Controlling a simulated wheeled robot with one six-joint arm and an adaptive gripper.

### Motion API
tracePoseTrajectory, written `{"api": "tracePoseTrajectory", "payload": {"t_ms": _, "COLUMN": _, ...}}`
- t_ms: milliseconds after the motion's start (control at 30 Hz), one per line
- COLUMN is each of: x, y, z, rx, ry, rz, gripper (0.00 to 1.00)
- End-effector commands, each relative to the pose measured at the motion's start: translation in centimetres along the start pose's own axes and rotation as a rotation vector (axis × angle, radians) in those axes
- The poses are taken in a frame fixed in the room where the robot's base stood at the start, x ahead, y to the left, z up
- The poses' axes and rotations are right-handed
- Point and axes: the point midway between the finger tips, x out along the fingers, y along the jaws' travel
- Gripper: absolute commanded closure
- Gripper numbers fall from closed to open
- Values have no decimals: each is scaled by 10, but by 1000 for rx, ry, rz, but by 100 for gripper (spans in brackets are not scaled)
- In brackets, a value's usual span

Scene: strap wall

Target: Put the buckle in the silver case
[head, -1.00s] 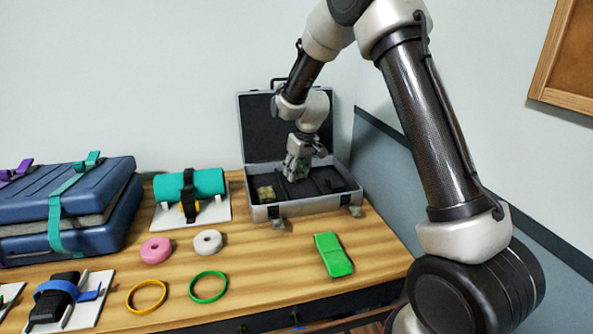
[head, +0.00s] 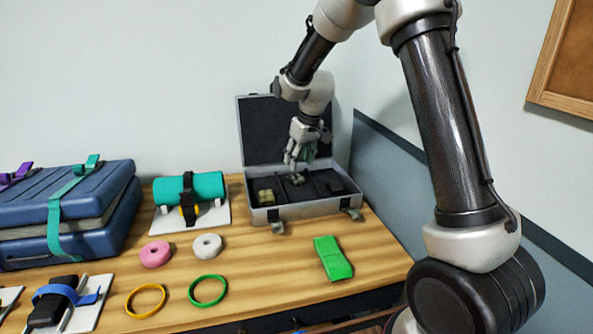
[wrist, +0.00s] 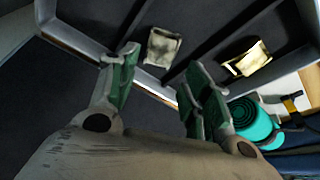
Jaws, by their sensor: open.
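The silver case (head: 298,209) stands open at the back right of the table, its dark interior split by dividers. One olive buckle (head: 297,179) lies in a middle compartment; in the wrist view this buckle (wrist: 161,47) lies flat on the dark floor. Another yellowish buckle (head: 266,197) lies in the left compartment, also in the wrist view (wrist: 247,60). My gripper (head: 292,163) is above the case, over the middle buckle and apart from it. Its green-padded fingers (wrist: 155,85) are spread, with nothing between them.
A teal roll (head: 206,186) on a white stand sits left of the case. Pink (head: 155,254) and white rings, yellow and green hoops, and a green folded strap (head: 333,258) lie in front. Blue cases (head: 100,190) stand at left. The case lid (head: 262,130) is upright behind my gripper.

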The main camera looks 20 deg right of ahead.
Motion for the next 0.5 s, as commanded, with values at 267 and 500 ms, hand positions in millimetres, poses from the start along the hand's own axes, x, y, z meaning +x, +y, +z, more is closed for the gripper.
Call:
{"api": "tracePoseTrajectory", "payload": {"t_ms": 267, "x": -47, "y": 0, "z": 0, "rx": 0, "ry": 1, "rz": 0, "gripper": 51}}
{"api": "tracePoseTrajectory", "payload": {"t_ms": 500, "x": -56, "y": 0, "z": 1, "rx": 1, "ry": -1, "rz": 0, "gripper": 51}}
